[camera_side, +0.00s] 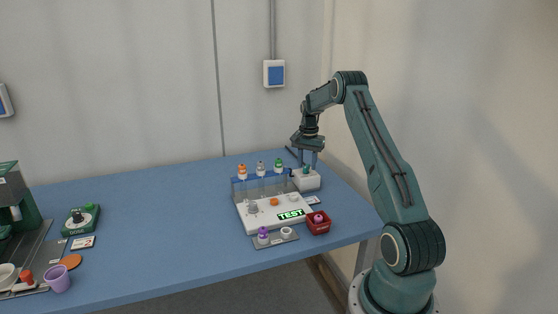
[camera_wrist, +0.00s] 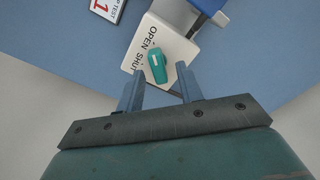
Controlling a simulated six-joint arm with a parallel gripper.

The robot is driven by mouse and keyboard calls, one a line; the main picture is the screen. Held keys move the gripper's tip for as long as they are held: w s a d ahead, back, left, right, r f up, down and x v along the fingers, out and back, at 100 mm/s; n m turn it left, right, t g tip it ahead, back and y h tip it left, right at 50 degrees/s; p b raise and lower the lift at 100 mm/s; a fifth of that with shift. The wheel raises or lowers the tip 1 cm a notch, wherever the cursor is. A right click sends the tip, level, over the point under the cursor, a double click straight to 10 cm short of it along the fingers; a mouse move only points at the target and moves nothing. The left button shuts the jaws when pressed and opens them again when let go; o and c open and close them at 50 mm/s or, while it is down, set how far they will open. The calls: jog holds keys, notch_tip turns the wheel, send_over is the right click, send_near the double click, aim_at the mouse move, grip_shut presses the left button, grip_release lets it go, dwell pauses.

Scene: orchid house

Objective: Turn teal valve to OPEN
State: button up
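The teal valve (camera_wrist: 158,66) is a small teal handle with a white mark on top of a white block (camera_wrist: 180,47). The block carries the words OPEN and SHUT beside the handle. The handle's white mark lies nearer the word SHUT side than the far edge, but I cannot tell its setting for sure. My gripper (camera_wrist: 159,92) is open, its two fingers apart on either side of the handle's near end, seemingly not touching it. In the side view my gripper (camera_side: 307,160) points down over the white block (camera_side: 308,182), and the valve (camera_side: 306,168) shows small between the fingers.
A blue rack with capped tubes (camera_side: 262,184) stands left of the block. A white tray marked TEST (camera_side: 262,222), a red box (camera_side: 317,228) and a grey holder (camera_side: 272,242) are in front. A card (camera_wrist: 107,8) lies near the block. The table's middle (camera_side: 150,220) is clear.

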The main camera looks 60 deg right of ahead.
aim_at(306, 165)
notch_tip(306, 165, up, 14)
dwell(0.9)
jog(key=w+a+r+n+t+h, duration=0.1)
jog(key=a+r+n, duration=0.45)
jog(key=a, duration=0.85)
jog(key=a+r+n+t, duration=0.1)
jog(key=a+r+n, duration=0.2)
jog(key=a+r, duration=0.8)
jog(key=s+a+f+n+t, duration=0.1)
jog(key=s+a+n, duration=0.15)
jog(key=a, duration=0.45)
jog(key=s+a+f+n+t, duration=0.1)
jog(key=s+a+f+n, duration=0.1)
jog(key=s+a, duration=0.35)
jog(key=s+a+f+n+t+y, duration=0.1)
jog(key=s+a+f+n, duration=0.4)
jog(key=s+a, duration=0.5)
jog(key=shift+s+a+f+t, duration=0.3)
